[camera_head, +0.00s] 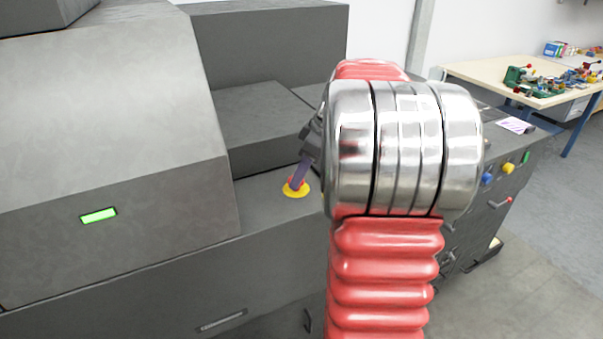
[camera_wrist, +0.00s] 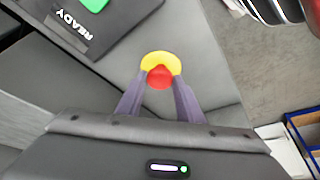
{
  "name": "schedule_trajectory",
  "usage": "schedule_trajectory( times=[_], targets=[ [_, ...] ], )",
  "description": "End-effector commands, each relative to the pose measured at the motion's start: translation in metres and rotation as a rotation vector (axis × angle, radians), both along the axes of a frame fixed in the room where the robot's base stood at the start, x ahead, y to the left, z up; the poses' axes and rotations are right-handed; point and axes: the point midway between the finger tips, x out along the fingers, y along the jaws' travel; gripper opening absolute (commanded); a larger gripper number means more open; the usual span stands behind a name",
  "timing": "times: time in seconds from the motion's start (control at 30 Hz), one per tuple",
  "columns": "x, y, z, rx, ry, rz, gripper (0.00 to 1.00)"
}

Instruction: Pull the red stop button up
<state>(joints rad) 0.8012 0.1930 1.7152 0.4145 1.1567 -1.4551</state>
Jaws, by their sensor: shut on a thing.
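The red stop button (camera_wrist: 160,77) sits on a round yellow base (camera_wrist: 160,59) on the grey machine's top. In the head view the red button (camera_head: 294,183) is mostly hidden by my gripper, and its yellow base (camera_head: 296,191) shows below. My gripper (camera_wrist: 160,84) has its two purple fingers on either side of the red button, shut on it. In the head view my gripper (camera_head: 299,177) reaches down to the button from the upper right. I cannot tell whether the button is up or pressed in.
A green-lit panel (camera_head: 98,215) is on the machine's left housing. A dark panel marked READY (camera_wrist: 78,22) lies beside the button. Blue, yellow and green knobs (camera_head: 508,168) are on the right. A workbench (camera_head: 500,80) with tools stands behind. My arm blocks the middle.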

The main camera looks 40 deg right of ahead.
Motion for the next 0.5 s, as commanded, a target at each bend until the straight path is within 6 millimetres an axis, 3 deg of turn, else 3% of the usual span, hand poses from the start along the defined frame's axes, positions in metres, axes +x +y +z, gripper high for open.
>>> schedule_trajectory(
  times=[0.5],
  targets=[
    [0.0,0.001,0.015,0.0,-0.001,0.001,0.0]
  ],
)
